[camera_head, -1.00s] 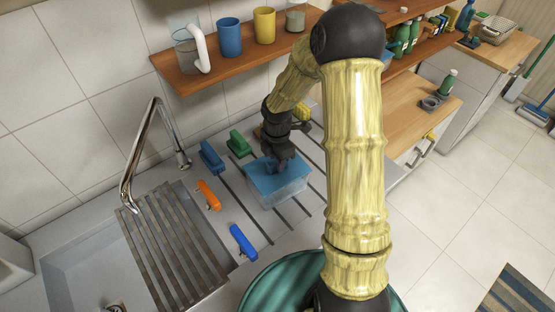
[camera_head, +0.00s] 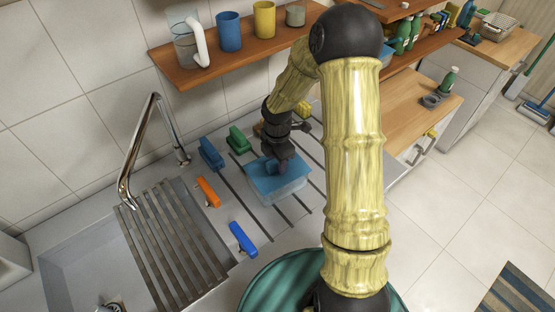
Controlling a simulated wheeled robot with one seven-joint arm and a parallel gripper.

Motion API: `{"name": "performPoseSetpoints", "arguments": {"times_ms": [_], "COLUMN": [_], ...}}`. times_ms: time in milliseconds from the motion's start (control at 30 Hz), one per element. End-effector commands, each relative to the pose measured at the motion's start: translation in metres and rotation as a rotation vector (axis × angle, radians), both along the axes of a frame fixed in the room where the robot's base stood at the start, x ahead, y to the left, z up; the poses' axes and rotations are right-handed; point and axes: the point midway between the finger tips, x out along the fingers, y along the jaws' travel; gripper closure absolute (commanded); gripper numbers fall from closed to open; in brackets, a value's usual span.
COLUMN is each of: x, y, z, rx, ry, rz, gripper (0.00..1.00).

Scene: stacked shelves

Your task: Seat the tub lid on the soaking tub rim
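The soaking tub (camera_head: 284,195) is a clear, bluish box on the grooved drainboard. The blue tub lid (camera_head: 262,182) lies over its top; from this angle I cannot tell whether it is level with the rim all round. My gripper (camera_head: 280,166) points down at the middle of the lid, close above or touching it. Its dark fingers are small and partly hidden by the wrist, so I cannot see whether they close on a handle.
Blue (camera_head: 211,153), green (camera_head: 239,139) and orange (camera_head: 208,191) clip-like pieces and another blue one (camera_head: 243,238) lie around the tub. A tall faucet (camera_head: 135,150) and slatted rack (camera_head: 170,245) are left. A shelf (camera_head: 215,62) with cups hangs above.

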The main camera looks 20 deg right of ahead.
Motion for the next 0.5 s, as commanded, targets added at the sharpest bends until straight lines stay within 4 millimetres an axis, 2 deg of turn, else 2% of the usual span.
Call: {"name": "performPoseSetpoints", "arguments": {"times_ms": [333,500], "x": [0.000,0.001], "y": [0.000,0.000], "z": [0.001,0.012], "rx": [0.000,0.000], "ry": [0.000,-0.002], "rz": [0.000,-0.002], "gripper": [0.51,0.51]}}
